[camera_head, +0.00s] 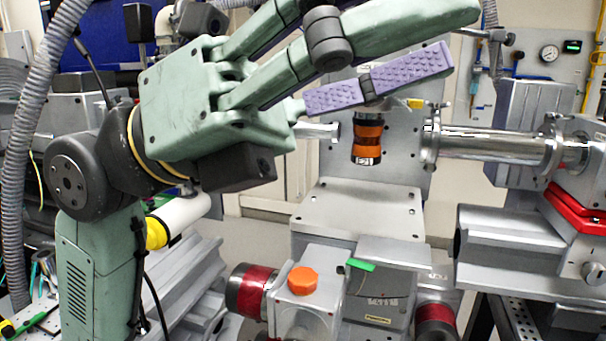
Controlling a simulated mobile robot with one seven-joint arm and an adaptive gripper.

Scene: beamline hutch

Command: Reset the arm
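My gripper (462,34) is in the upper middle of the head view, at the end of my raised green arm. Its green fingers with purple studded pads point to the right and slightly up. The fingers are straight and spread, and the studded face of the lower pad is bare. I see nothing held between them. My wrist and forearm fill the left side of the picture. The far finger is partly hidden and cut off by the top edge.
An orange-and-black cylinder (368,137) shows just below the lower finger; its top is hidden. A steel beam pipe (492,143) lies to the right. A grey block (358,212) and an orange knob (302,281) stand below. A grey corrugated hose (35,110) runs at left.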

